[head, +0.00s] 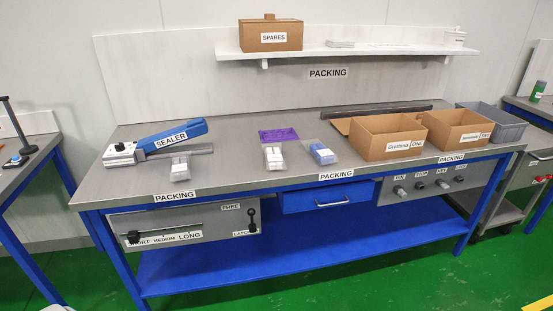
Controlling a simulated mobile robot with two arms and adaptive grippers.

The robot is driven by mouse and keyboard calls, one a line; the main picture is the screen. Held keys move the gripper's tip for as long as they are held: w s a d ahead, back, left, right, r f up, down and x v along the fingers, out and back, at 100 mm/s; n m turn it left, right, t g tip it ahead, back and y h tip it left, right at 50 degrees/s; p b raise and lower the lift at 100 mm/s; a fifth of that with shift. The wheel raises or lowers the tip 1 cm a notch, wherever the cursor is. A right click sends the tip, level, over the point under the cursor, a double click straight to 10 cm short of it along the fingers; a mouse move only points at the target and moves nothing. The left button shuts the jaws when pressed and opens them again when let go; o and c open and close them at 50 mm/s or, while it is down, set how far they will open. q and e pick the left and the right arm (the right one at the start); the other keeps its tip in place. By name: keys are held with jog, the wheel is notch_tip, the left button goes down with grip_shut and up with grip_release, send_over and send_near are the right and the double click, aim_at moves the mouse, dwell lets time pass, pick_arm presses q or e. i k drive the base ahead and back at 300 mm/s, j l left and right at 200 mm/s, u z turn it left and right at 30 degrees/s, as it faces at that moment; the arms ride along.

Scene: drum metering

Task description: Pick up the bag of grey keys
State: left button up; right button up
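Several clear bags lie on the grey top of the packing table (235,179). One bag with pale grey-white pieces (180,169) lies at the left, in front of the sealer. Another bag with whitish pieces (273,158) lies near the middle. A bag with blue contents (321,153) lies just right of it. I cannot tell at this size which pale bag holds grey keys. Neither of my grippers shows in the head view.
The blue-handled sealer (178,137) stands at the back left. A flat purple piece (278,135) lies behind the middle bag. Open cardboard boxes (390,149) (460,136) and a grey bin (497,126) stand at the right. A shelf (345,53) hangs above.

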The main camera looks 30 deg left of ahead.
aim_at(181, 161)
jog(key=u, duration=1.7)
jog(key=i+j+z, duration=0.2)
jog(key=i+j, duration=0.25)
